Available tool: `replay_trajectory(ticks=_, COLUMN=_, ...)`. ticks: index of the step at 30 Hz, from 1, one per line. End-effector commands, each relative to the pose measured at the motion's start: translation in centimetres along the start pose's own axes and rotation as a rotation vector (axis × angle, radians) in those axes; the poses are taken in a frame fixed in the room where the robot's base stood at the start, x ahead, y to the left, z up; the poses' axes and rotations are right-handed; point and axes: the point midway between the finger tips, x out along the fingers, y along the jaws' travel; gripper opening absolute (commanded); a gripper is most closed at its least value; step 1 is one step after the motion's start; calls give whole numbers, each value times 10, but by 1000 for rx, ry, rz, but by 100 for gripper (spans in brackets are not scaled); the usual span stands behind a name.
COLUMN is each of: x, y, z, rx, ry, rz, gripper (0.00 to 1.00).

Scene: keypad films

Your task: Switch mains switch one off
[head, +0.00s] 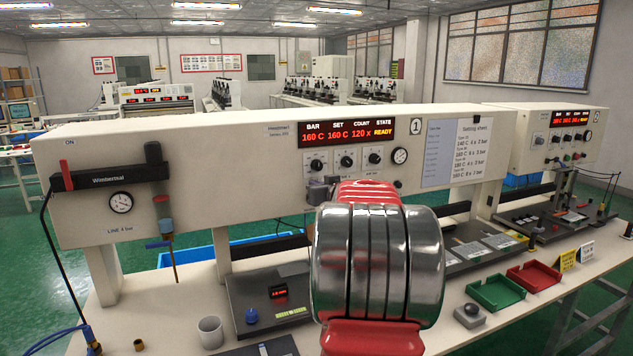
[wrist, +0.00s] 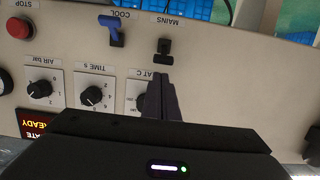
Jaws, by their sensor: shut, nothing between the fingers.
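Machine one (head: 250,148) is a long cream press with a "1" badge and a red display reading READY. In the wrist view, which is upside down, the black MAINS switch (wrist: 164,49) sits on its panel beside its MAINS label. A blue COOL switch (wrist: 112,30) is left of it there. My gripper (wrist: 160,76) is shut and empty, its dark fingertips just below the MAINS switch in the picture. Whether they touch it I cannot tell. In the head view my red and silver arm covers part of the panel, and the MAINS switch is not clear there.
Three black knobs (wrist: 93,95) line the panel near the fingers, with a red STOP button (wrist: 19,27) at the far left. Green (head: 497,291) and red (head: 533,276) trays stand on the bench.

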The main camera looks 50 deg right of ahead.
Motion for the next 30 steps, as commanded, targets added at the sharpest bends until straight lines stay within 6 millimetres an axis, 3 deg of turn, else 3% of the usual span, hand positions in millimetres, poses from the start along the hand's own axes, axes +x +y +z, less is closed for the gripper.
replay_trajectory(ticks=6, x=-5, y=0, z=14, rx=1, ry=-1, rz=-1, gripper=0)
replay_trajectory(ticks=30, x=-9, y=8, z=18, rx=4, ry=32, rz=11, gripper=0)
